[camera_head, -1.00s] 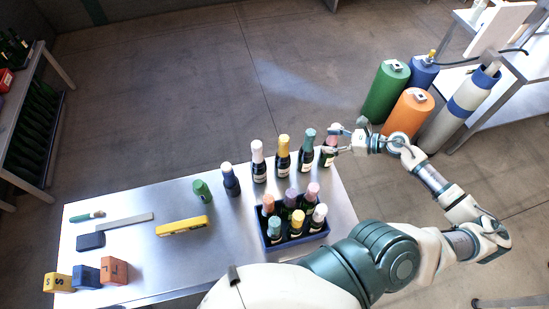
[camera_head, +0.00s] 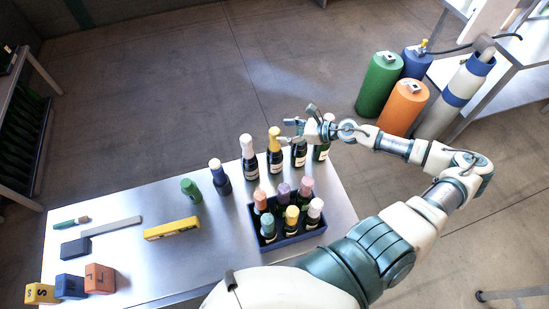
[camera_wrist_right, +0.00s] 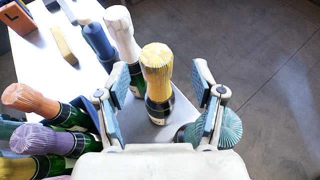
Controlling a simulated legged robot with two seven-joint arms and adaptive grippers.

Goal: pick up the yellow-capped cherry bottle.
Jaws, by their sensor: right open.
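A dark bottle with a yellow cap (camera_head: 275,150) stands upright in the back row on the steel table. In the right wrist view the yellow-capped bottle (camera_wrist_right: 157,75) shows between the spread fingers, with no visible contact. My right gripper (camera_head: 291,129) is open and empty beside its cap, at the right; it also shows in the right wrist view (camera_wrist_right: 163,88). Another yellow-capped bottle (camera_head: 292,215) stands in the blue crate (camera_head: 290,240). I cannot read the labels to tell which is cherry. My left gripper is not in view.
A white-capped bottle (camera_head: 248,158) stands left of the yellow-capped one. A teal-capped bottle (camera_wrist_right: 230,128) is close by my right finger. The crate holds several bottles. A yellow bar (camera_head: 171,229) and lettered blocks (camera_head: 100,278) lie at the left. Gas cylinders (camera_head: 403,107) stand beyond the table.

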